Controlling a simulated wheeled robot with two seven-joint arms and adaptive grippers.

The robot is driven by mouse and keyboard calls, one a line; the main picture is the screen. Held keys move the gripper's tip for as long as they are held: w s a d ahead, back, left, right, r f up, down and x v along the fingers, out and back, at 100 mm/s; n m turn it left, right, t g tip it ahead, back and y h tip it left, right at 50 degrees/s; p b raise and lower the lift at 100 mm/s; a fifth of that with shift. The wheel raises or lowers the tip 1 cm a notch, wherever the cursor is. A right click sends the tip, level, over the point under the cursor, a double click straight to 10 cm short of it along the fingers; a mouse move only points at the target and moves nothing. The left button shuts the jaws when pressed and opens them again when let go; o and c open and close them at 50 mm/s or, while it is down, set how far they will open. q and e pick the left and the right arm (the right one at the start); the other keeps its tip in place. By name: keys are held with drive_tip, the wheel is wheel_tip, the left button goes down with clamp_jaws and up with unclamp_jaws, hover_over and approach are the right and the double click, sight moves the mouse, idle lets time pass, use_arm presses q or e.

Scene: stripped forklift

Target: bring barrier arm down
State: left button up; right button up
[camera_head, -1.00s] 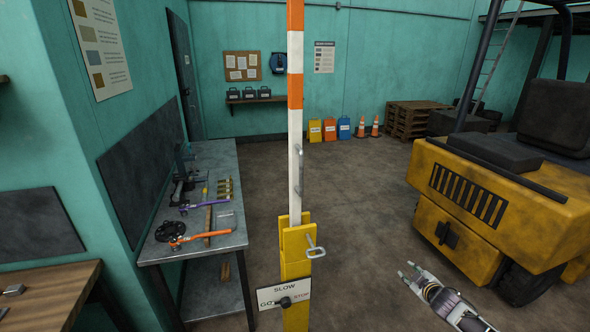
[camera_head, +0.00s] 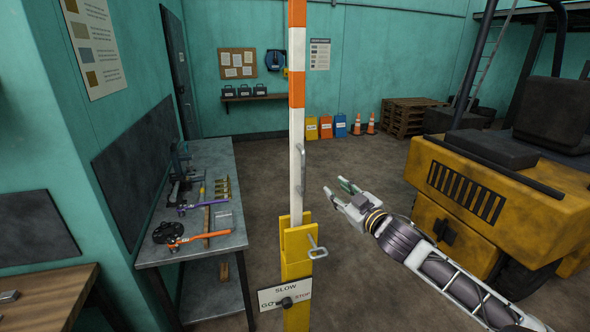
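The barrier arm (camera_head: 297,128) stands upright, striped orange and white, with a grey handle (camera_head: 301,168) on its lower part. Its foot sits in a yellow post (camera_head: 297,262). A metal pin with a loop (camera_head: 317,252) sticks out of the post's right side. A sign plate reading SLOW, GO and STOP (camera_head: 272,297) is on the post's front, with a black knob (camera_head: 285,302) on it. My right gripper (camera_head: 334,194) is open and empty, to the right of the barrier arm and apart from it, near the height of the handle. My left gripper is not in view.
A workbench (camera_head: 215,244) with tools stands to the left. A yellow forklift (camera_head: 470,199) stands to the right. A wooden bench (camera_head: 40,298) is at the lower left. Bins, cones (camera_head: 371,124) and pallets (camera_head: 408,117) line the back. Floor between post and forklift is clear.

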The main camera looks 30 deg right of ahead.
sight(303, 170)
drive_tip(key=a+r+m, duration=0.1)
drive_tip(key=a+m, duration=0.2)
drive_tip(key=s+a+r+m, duration=0.1)
drive_tip(key=shift+a+r+m, duration=0.3)
drive_tip(key=shift+r+m, duration=0.05)
drive_tip(key=shift+m, duration=0.05)
idle(0.4)
drive_tip(key=shift+w+b, duration=0.2)
drive_tip(key=shift+b, duration=0.1)
drive_tip(key=shift+w+a+b, duration=0.1)
drive_tip(key=shift+w+b, duration=3.45)
drive_tip(key=shift+w, duration=1.15)
